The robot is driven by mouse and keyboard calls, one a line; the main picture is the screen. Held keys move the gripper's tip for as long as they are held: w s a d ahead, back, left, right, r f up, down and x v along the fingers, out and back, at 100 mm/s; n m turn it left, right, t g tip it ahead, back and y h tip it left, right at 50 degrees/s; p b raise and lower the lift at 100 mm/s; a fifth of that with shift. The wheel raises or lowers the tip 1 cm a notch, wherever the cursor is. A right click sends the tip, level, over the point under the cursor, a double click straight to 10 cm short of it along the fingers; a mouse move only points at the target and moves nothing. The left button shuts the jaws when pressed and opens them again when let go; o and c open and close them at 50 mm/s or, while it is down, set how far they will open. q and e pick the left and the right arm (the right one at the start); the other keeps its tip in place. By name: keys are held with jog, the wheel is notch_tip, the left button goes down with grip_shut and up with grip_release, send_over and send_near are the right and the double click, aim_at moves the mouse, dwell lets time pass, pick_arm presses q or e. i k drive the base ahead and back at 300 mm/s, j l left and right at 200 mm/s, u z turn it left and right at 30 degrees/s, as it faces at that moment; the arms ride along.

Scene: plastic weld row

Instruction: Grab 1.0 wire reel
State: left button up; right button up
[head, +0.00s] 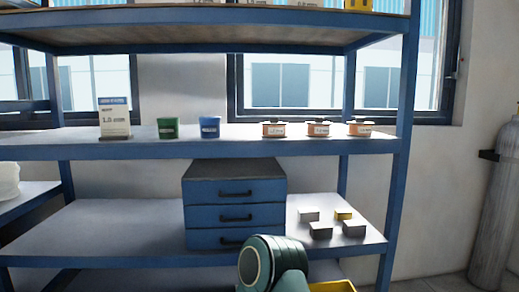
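Three small copper-orange reels with dark tops and white labels stand on the right half of the middle shelf: a left reel (274,130), a middle reel (318,130) and a right reel (361,129). Their labels are too small to read surely. A white box (114,120) with a blue top band, at the left of the same shelf, has print that looks like 1.0 mm. Neither of my grippers shows. Part of my own arm, a dark green link, shows at the bottom centre, below and apart from the reels.
The blue shelf rack (200,149) also holds a green cup (168,129) and a blue cup (209,128). Below stand a blue drawer unit (235,213) and several small blocks (320,230). A grey gas cylinder (492,215) stands at right. The shelf front before the reels is clear.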

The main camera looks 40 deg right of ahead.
aim_at(274, 129)
jog(key=z, duration=1.65)
